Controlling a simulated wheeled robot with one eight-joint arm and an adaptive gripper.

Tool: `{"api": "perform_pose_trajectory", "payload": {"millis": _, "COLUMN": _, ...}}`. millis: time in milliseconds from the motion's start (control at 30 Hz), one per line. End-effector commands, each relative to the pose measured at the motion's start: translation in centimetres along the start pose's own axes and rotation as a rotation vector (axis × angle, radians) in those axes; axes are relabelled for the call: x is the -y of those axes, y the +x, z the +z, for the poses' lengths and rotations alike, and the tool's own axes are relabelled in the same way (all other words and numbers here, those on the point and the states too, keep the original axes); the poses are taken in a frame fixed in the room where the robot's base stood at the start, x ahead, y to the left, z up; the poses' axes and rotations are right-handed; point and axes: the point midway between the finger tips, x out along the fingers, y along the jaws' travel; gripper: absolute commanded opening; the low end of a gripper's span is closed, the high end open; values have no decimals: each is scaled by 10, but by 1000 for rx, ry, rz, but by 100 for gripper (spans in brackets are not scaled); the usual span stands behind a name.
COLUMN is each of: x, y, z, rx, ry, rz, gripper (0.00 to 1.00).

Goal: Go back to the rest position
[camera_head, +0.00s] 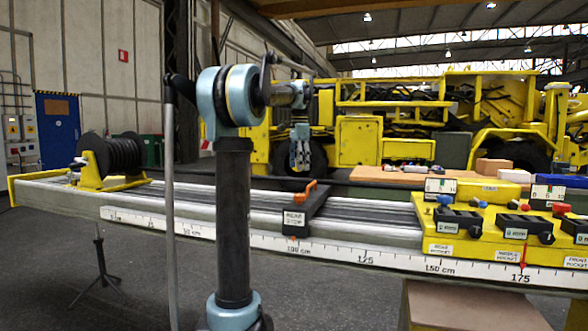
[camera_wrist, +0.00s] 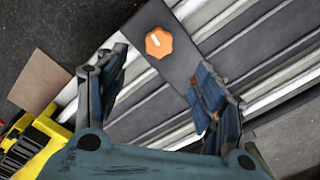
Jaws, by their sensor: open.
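My gripper (camera_head: 300,152) hangs above the long grey boom rail (camera_head: 215,198) in the head view, pointing down with nothing seen between its fingers. In the wrist view my gripper (camera_wrist: 160,95) has its two fingers spread wide apart and empty. A dark stop block (camera_head: 306,208) with an orange handle and a white label sits across the rail below and near the gripper. In the wrist view the dark block (camera_wrist: 150,40) carries an orange knob (camera_wrist: 159,43), seen beyond the gap between the fingers. The gripper appears apart from the block.
A white scale strip (camera_head: 340,252) runs along the rail's front. A yellow fixture (camera_head: 470,235) with dark blocks and coloured knobs covers the rail's right end. A black cable reel (camera_head: 112,155) stands at the left end. A yellow machine (camera_head: 400,115) stands behind.

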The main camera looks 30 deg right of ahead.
Motion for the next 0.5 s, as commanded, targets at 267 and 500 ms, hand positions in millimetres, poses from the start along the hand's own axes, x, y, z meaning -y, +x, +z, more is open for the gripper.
{"api": "perform_pose_trajectory", "payload": {"millis": 267, "x": 0, "y": 1, "z": 2, "rx": 0, "ry": -5, "rz": 0, "gripper": 62}}
{"api": "perform_pose_trajectory", "payload": {"millis": 500, "x": -13, "y": 15, "z": 55, "rx": -9, "ry": -159, "rz": -14, "gripper": 62}}
